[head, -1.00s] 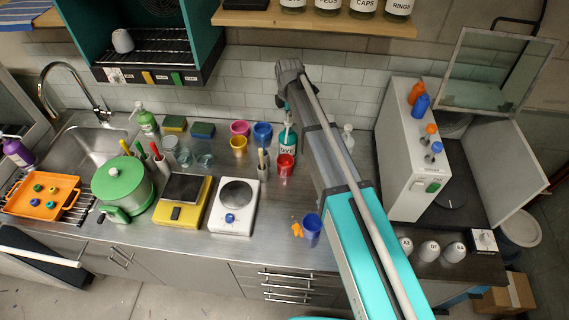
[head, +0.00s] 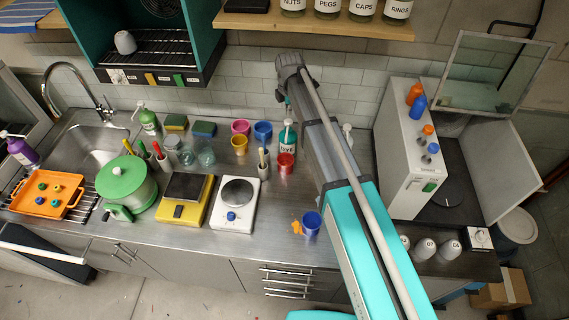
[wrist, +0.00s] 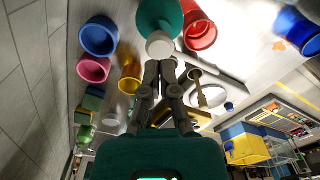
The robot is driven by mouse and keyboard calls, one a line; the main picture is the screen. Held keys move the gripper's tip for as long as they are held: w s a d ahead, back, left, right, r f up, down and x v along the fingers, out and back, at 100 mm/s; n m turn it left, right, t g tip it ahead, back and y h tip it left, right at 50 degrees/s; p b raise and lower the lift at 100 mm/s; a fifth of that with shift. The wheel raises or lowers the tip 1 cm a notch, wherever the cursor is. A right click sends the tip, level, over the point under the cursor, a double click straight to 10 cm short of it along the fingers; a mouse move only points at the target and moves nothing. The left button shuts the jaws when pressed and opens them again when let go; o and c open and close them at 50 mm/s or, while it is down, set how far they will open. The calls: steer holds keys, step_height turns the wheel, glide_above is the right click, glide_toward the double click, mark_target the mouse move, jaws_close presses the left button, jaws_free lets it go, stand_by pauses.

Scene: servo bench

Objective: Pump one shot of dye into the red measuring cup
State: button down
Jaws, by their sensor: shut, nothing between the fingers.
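The dye bottle (head: 288,138) is teal with a DYE label and stands on the counter, partly behind my arm. In the wrist view its teal body (wrist: 159,14) and white pump top (wrist: 160,45) show just beyond my fingertips. The red measuring cup (head: 286,163) stands in front of the bottle; it also shows in the wrist view (wrist: 199,33), beside the bottle. My gripper (wrist: 160,68) is shut and empty, with its tips at or very near the pump top; I cannot tell if they touch. In the head view the fingertips (head: 286,102) are small and above the bottle.
Pink (head: 240,127), blue (head: 263,130) and yellow (head: 239,145) cups stand left of the bottle. A holder with utensils (head: 263,165) is left of the red cup. Another blue cup (head: 311,224) stands near the front edge. A white machine (head: 405,150) stands at right.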

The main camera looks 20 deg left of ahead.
stand_by(0.3)
step_height(320, 180, up, 6)
steer(key=p, duration=0.6)
steer(key=shift+s, duration=0.15)
stand_by(0.7)
